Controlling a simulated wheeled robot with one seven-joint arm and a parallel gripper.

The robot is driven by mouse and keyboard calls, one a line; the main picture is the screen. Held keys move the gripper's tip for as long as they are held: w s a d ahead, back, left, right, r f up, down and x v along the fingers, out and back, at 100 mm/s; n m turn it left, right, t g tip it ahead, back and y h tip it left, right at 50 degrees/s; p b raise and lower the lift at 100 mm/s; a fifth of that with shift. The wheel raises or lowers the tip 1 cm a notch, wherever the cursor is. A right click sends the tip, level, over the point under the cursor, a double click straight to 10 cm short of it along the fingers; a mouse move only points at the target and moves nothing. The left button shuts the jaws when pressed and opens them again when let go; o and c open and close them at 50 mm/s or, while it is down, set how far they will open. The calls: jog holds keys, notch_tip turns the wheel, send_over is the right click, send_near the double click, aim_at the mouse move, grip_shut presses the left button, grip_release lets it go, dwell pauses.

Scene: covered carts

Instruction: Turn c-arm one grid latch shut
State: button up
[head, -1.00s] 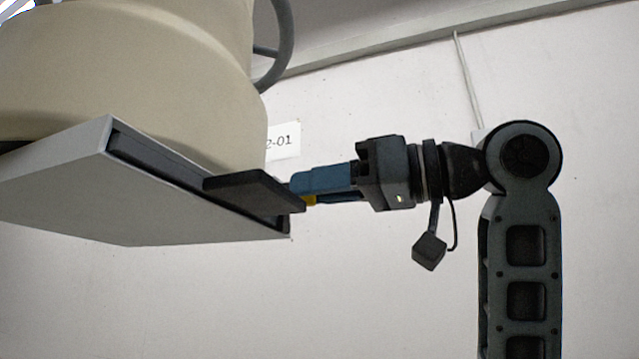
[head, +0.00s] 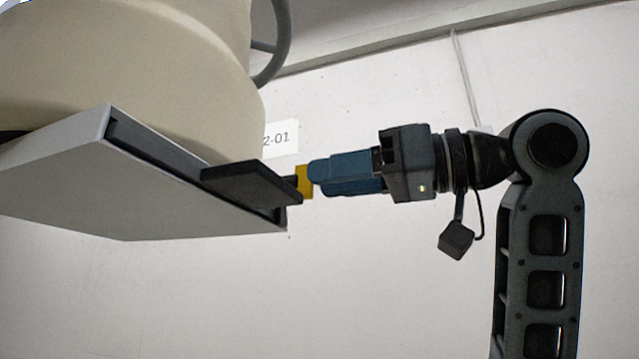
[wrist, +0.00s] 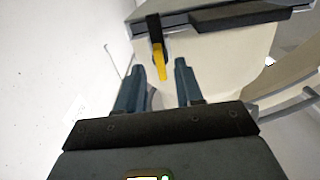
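The grid latch is a small bar with a yellow tip (head: 305,181) at the right corner of the pale housing (head: 150,205). In the wrist view its black part (wrist: 154,28) crosses the housing's edge and its yellow end (wrist: 160,68) points down the picture. A dark flat grid piece (head: 245,183) sticks out of the housing's slot beside it. My gripper (head: 316,176) is just right of the latch. In the wrist view its two blue fingers (wrist: 160,80) are apart with nothing held; the yellow end appears between and beyond the tips.
The large cream c-arm body (head: 150,60) sits above the housing, with a grey curved handle (head: 280,45) behind. A white wall with a sign (head: 280,138) stands behind. Free space lies below and right of the housing.

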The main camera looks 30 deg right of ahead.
jog(key=v, duration=0.5)
jog(key=shift+s+b, duration=0.1)
jog(key=shift+b, duration=0.3)
